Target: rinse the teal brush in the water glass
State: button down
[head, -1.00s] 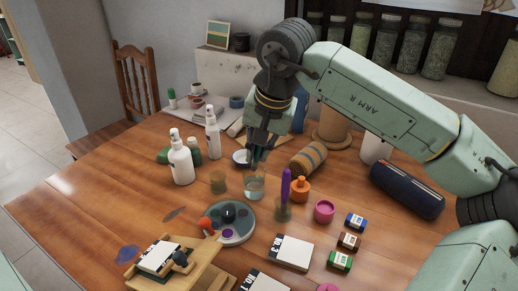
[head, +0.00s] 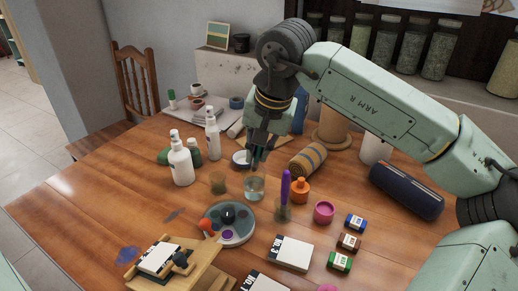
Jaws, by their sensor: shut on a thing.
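The water glass (head: 254,190) stands upright on the wooden table, near the middle of the head view. My gripper (head: 257,158) points down just above and behind the glass rim. It is shut on the teal brush (head: 255,165), of which only a small teal part shows at the fingertips. The rest of the brush is hidden or too small to make out. I cannot tell whether its tip is inside the glass.
A jar with a purple-handled tool (head: 285,188) and an orange bottle (head: 301,189) stand close right of the glass. A small brownish glass (head: 218,183) is close left. A round palette (head: 230,233) lies in front. White spray bottles (head: 181,162) stand further left.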

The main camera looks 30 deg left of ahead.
jog(key=shift+r+p, duration=1.65)
jog(key=shift+r, duration=0.8)
